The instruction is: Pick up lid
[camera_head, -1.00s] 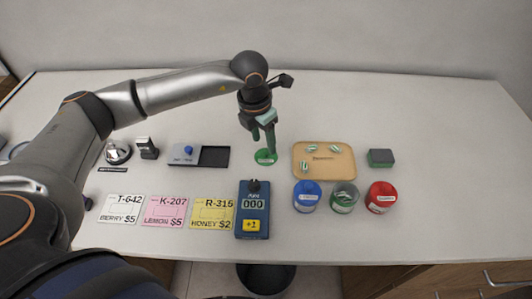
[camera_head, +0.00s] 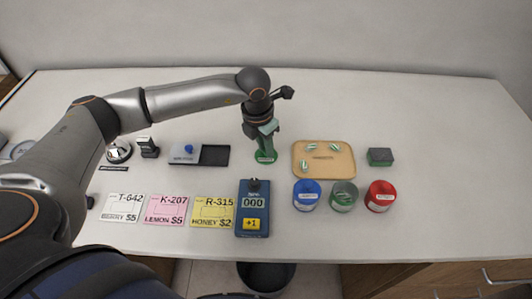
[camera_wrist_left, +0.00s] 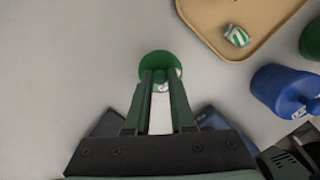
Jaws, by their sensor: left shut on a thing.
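The green lid (camera_head: 265,157) is a small round disc with a white label, at the middle of the counter, left of the wooden tray. It also shows in the left wrist view (camera_wrist_left: 158,61), at the fingertips. My left gripper (camera_head: 265,150) points down over the lid and is shut on it; the fingers hide part of its top. In the left wrist view the two green fingers (camera_wrist_left: 161,84) meet the lid's small knob. I cannot tell whether the lid touches the counter. My right gripper is not in view.
The wooden tray (camera_head: 340,173) with several striped candies is just right of the lid. Blue (camera_head: 306,194), green (camera_head: 343,195) and red (camera_head: 380,195) jars stand in front of it. A blue counter device (camera_head: 252,222) is nearer. The counter behind is clear.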

